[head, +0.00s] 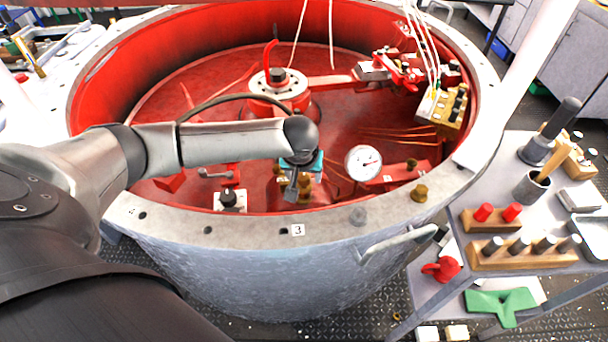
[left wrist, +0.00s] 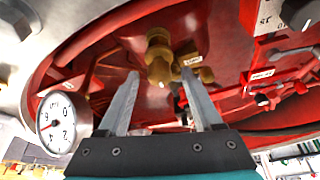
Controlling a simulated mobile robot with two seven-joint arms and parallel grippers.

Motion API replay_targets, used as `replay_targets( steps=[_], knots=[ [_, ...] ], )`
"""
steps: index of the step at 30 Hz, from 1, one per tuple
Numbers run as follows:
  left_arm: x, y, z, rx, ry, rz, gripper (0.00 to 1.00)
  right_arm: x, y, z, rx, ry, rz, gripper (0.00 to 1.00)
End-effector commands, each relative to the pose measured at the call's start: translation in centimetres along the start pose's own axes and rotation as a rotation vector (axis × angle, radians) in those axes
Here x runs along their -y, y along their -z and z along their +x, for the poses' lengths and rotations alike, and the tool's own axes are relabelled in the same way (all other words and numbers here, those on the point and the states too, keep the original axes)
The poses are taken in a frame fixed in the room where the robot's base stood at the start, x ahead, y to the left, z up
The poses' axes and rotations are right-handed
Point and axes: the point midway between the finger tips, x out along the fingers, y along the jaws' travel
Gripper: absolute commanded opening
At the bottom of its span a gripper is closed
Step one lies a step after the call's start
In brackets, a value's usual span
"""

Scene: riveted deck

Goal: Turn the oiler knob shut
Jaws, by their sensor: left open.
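A brass fitting with a rounded knob (left wrist: 160,62), which looks like the oiler, shows in the left wrist view against the red inside of the round housing. A small label sits beside it. In the head view, brass parts (head: 305,188) show just behind my left gripper (head: 290,187), which partly hides them. My left gripper also shows in the left wrist view (left wrist: 160,76). Its two fingers are apart, one on each side of the knob in the picture, with nothing held. I cannot tell whether they touch it. My right gripper is not in view.
A dial gauge (head: 363,162) stands close to the right of my left gripper. The housing's grey rim (head: 255,230) runs in front. A black knob on a plate (head: 230,197) is to the left. A cart with parts (head: 460,280) stands outside at the right.

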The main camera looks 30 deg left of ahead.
Motion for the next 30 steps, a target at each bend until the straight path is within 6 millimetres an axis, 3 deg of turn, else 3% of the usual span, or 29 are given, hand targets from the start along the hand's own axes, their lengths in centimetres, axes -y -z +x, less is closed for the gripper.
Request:
replay_targets(
  steps=[3, 21, 30],
  knots=[
    [-0.02, 0.01, -0.03, 0.0, 0.0, 0.0, 0.67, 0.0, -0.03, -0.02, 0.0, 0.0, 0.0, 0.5],
    [0.0, -0.02, -0.04, 0.001, 0.0, 0.0, 0.0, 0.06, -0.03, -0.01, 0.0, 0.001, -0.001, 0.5],
    [0.01, -0.02, -0.07, 0.001, -0.001, 0.002, 0.0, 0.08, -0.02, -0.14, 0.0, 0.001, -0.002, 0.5]
  ],
)
